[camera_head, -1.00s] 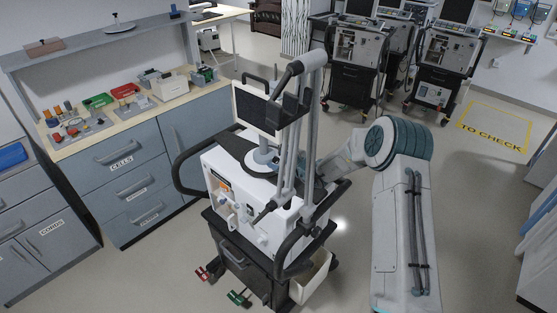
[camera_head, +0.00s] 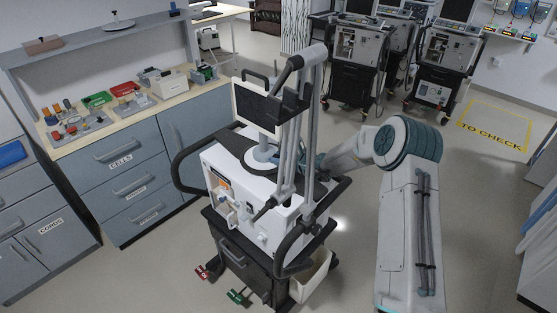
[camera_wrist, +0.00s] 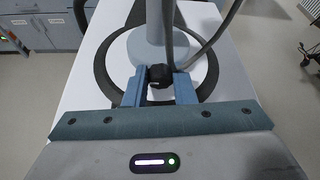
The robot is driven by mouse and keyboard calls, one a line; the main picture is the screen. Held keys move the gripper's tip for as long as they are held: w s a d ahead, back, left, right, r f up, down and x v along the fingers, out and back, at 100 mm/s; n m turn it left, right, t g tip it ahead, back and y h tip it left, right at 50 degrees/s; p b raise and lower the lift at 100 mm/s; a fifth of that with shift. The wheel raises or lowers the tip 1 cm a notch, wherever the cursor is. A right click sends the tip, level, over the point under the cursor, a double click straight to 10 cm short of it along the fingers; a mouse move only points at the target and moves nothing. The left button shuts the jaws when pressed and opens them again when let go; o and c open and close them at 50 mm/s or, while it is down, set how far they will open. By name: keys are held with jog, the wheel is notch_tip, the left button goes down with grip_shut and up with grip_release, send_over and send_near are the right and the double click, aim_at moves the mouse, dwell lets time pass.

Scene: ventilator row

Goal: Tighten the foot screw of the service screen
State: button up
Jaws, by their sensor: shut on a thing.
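The service screen (camera_head: 243,109) stands upright on a grey post and round foot (camera_head: 262,156) on top of the white ventilator (camera_head: 238,200). The foot screw, a black knob (camera_wrist: 160,73), is at the near side of the foot. My gripper (camera_wrist: 160,86) is shut on this knob, with one blue finger on each side. In the head view my gripper is mostly hidden behind the ventilator's upright poles.
Grey poles and an arm (camera_head: 314,56) rise close to the screen, and black handrails (camera_head: 183,160) flank the ventilator. A counter (camera_head: 130,118) with trays is at the left. More ventilators (camera_head: 445,60) stand behind.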

jog(key=m+g, duration=0.1)
jog(key=m+g+y, duration=0.1)
jog(key=m, duration=0.1)
jog(key=shift+w+d, duration=0.2)
jog(key=m+y, duration=0.1)
jog(key=m, duration=0.1)
jog(key=m+g+y, duration=0.1)
jog(key=m, duration=0.1)
jog(key=shift+w+f, duration=0.15)
dwell(0.5)
jog(key=o, duration=1)
jog(key=shift+d, duration=0.1)
